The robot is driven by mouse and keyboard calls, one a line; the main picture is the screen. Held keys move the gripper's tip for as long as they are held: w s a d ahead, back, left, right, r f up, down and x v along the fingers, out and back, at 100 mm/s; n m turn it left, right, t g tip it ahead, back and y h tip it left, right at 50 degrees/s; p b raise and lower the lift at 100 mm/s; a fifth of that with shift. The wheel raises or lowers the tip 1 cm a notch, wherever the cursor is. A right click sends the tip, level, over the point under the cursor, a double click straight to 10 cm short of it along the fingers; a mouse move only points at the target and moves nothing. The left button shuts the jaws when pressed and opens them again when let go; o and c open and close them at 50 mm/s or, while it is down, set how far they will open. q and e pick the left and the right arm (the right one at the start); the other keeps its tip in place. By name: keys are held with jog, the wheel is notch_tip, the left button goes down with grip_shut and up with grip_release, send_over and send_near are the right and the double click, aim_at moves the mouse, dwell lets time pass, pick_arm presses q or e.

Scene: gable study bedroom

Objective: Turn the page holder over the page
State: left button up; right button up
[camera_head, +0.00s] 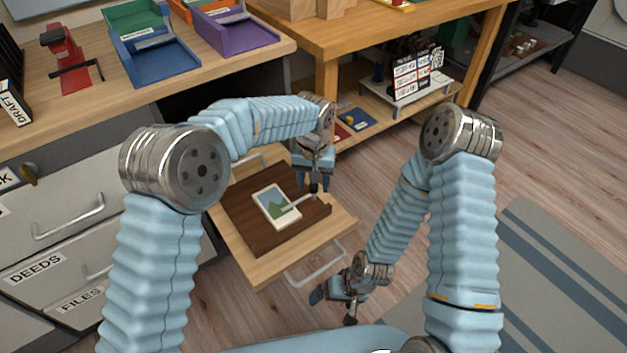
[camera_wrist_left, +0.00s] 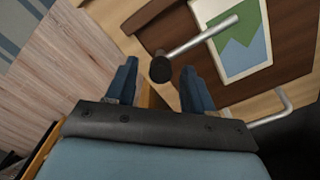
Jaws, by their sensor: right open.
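The page (camera_head: 269,211), a white-bordered sheet with a green and blue picture, lies on a dark brown board (camera_head: 246,222). The page holder (camera_head: 303,201) is a thin silver bar with a black knob at one end. In the left wrist view the bar (camera_wrist_left: 200,38) runs from the knob (camera_wrist_left: 160,68) and its far end overlaps the page (camera_wrist_left: 258,50); I cannot tell its height above it. My left gripper (camera_head: 313,184) is open over the board's right side, with the knob between its fingertips (camera_wrist_left: 160,84). My right gripper (camera_head: 334,301) is open and empty, low in front.
The board sits in a pulled-out wooden drawer (camera_head: 262,273) with a metal handle (camera_head: 316,268). A desk (camera_head: 190,88) with coloured trays stands behind at left. A wooden table with a lower shelf stands behind at right. Open floor (camera_head: 400,165) lies to the right.

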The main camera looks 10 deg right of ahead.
pick_arm(q)
notch_tip(320, 180, up, 14)
jog(key=p, duration=0.1)
dwell(0.5)
jog(key=shift+s+f+p, duration=0.1)
jog(key=shift+f+p, duration=0.1)
jog(key=shift+p, duration=0.1)
